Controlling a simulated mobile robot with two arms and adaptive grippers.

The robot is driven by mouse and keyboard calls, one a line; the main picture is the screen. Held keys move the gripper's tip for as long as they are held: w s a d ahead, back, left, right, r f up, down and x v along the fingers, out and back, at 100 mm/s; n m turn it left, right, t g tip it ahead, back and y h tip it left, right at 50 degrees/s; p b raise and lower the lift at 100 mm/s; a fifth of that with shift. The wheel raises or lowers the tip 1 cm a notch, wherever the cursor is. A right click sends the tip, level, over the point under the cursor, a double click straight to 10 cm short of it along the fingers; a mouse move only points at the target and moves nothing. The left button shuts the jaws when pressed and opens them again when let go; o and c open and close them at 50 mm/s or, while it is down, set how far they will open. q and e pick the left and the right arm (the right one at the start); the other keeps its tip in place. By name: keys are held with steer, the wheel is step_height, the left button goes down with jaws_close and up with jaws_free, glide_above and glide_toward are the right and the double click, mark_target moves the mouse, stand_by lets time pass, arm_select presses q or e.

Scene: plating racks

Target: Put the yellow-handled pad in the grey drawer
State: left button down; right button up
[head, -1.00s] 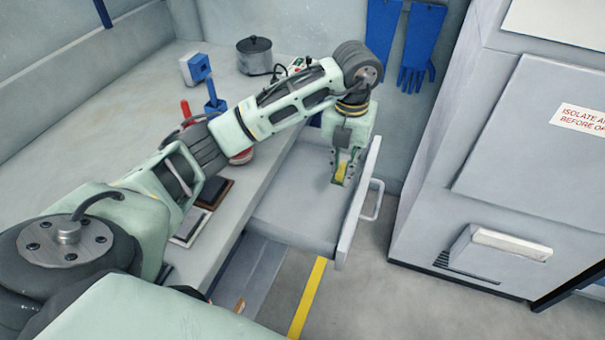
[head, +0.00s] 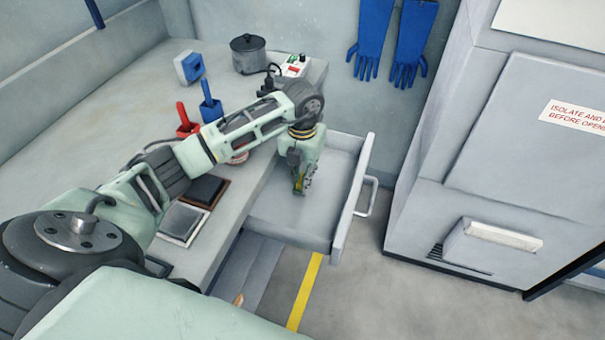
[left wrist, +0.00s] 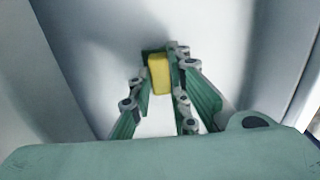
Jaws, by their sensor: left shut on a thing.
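The grey drawer (head: 349,207) stands open at the end of the bench in the head view. My left gripper (head: 301,187) points down over the inside of the drawer, nearer the bench than the drawer front. It is shut on the yellow-handled pad (head: 297,181), of which only a bit of yellow shows there. In the left wrist view the yellow handle (left wrist: 159,75) sits between the fingers of my left gripper (left wrist: 160,82), above the pale drawer floor. The pad's underside is hidden, and I cannot tell whether it touches the floor. My right gripper is not in view.
The bench (head: 130,120) carries a dark pot (head: 250,55), red and blue holders, a switch box (head: 294,66) and dark framed pads (head: 183,221). Blue gloves (head: 411,45) hang on the wall. A grey cabinet (head: 430,215) stands right of the drawer. The drawer floor around the gripper looks clear.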

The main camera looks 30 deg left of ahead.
arm_select(q)
steer(key=shift+f, duration=0.1)
steer(key=c, duration=1.7)
jaws_free()
steer(key=shift+o, duration=0.2)
step_height(320, 180, up, 12)
steer(key=b, duration=0.1)
steer(key=shift+r, duration=0.25)
